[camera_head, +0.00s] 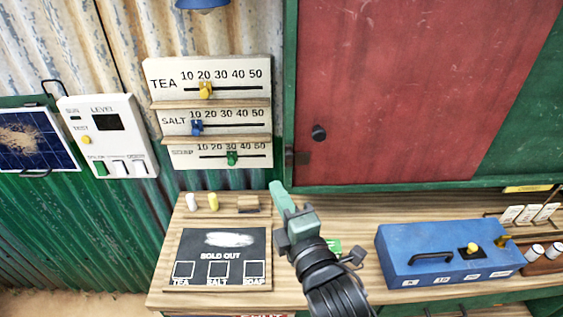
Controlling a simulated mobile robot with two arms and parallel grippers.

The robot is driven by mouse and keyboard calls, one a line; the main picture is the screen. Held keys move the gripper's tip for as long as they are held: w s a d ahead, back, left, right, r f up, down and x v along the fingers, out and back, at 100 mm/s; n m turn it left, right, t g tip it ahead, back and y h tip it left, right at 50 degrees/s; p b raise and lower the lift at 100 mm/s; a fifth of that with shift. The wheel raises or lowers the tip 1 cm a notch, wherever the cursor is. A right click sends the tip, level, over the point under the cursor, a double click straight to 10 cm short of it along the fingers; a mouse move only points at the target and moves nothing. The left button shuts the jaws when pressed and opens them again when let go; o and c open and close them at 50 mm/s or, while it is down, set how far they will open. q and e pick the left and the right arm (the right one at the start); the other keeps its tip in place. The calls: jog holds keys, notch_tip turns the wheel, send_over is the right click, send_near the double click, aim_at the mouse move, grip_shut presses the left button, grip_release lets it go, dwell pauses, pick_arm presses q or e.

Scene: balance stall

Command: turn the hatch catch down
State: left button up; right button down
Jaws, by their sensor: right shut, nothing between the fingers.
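The red hatch (405,85) fills the upper right inside a green frame, and it looks closed. A dark round knob (319,132) is on its lower left part. A small dark fitting (297,157), which may be the catch, sits at the hatch's lower left edge by the frame post. It is too small and dark to tell which way it is turned. My right gripper (277,187), with green fingers, is shut and empty over the back of the wooden counter, below and left of the fitting and apart from it in the picture. My left gripper is not in view.
On the counter (345,212) lie a blackboard (192,250) and, at the right, a blue box (450,254) with a black handle. A slider board (215,112) and a white panel (109,135) hang on the left wall. The space before the hatch is clear.

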aim_at(289, 159)
jog(key=shift+w, duration=0.1)
jog(key=p+x, duration=0.3)
jog(key=x, duration=0.7)
jog(key=d+p, duration=0.2)
jog(key=d, duration=0.2)
jog(key=shift+f, duration=0.1)
